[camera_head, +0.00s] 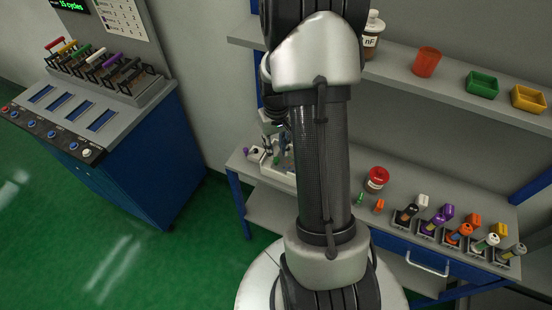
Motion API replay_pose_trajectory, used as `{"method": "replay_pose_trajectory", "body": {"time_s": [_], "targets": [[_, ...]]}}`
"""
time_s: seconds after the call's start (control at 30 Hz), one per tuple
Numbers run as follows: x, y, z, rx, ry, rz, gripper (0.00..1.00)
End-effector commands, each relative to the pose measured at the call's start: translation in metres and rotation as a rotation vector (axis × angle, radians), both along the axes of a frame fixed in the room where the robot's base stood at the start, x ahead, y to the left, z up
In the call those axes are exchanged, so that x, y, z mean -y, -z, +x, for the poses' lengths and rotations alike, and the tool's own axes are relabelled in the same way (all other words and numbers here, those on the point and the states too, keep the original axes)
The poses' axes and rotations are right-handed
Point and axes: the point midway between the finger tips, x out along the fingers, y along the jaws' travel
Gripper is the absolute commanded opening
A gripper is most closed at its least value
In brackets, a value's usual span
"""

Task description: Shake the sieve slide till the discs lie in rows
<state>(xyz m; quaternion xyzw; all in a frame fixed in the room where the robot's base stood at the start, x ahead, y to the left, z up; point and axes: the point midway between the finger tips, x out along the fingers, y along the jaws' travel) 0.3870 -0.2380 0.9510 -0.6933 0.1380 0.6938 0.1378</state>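I cannot make out the sieve slide or any discs for certain in the head view. A small pale apparatus (256,156) with a purple knob and a green part stands at the left end of the bench, partly hidden behind my arm. My own arm fills the middle of the view. Its far end bends down behind the upper arm, over this apparatus. My gripper there is mostly hidden and small, so its fingers, and whether it touches anything, cannot be told.
The bench (405,187) carries a red-lidded jar (376,179), small green and orange pieces, and a row of coloured-handled tools in holders (456,233). A shelf (400,72) above holds a bottle, cup and bins. A blue cabinet (130,160) with coloured levers stands left; green floor between is clear.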

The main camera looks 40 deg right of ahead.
Motion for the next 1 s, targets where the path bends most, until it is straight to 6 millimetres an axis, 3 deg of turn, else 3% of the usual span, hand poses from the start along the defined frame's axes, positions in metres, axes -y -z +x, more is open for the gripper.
{"method": "replay_pose_trajectory", "body": {"time_s": [0.1, 0.23, 0.67, 1.0], "targets": [[0.0, 0.025, -0.001, -0.002, 0.0, 0.002, 0.26], [0.0, 0.039, 0.0, -0.002, 0.001, 0.001, 0.26], [0.0, 0.047, 0.0, 0.001, 0.001, 0.0, 0.26], [0.0, 0.047, 0.0, 0.001, 0.001, 0.0, 0.03]]}}
